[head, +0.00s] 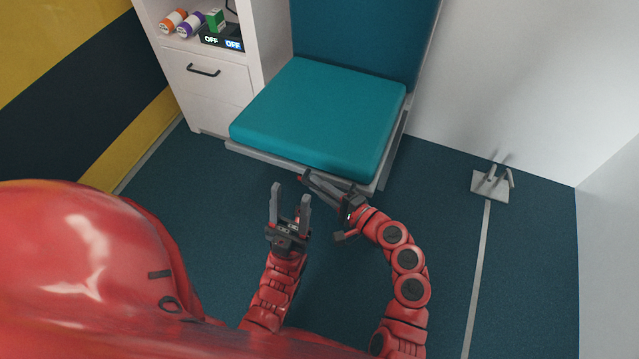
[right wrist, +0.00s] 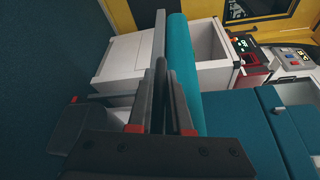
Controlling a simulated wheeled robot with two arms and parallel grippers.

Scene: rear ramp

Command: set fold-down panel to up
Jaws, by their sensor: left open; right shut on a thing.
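The fold-down panel is a seat with a teal cushion (head: 318,112) on a pale grey base. It lies flat, folded down, in front of an upright teal backrest (head: 362,36). My right gripper (head: 308,181) is at the front edge of the panel, shut on it. In the right wrist view the fingers (right wrist: 164,85) are close to the panel's teal edge (right wrist: 178,65); the exact contact is partly hidden. My left gripper (head: 290,192) is open and empty, just left of the right one and apart from the panel.
A white cabinet (head: 205,92) with a black-handled drawer stands left of the seat, with bottles (head: 187,24) and an OFF switch box (head: 222,40) on its shelf. A grey floor bracket (head: 491,184) sits at the right. Dark floor between is clear.

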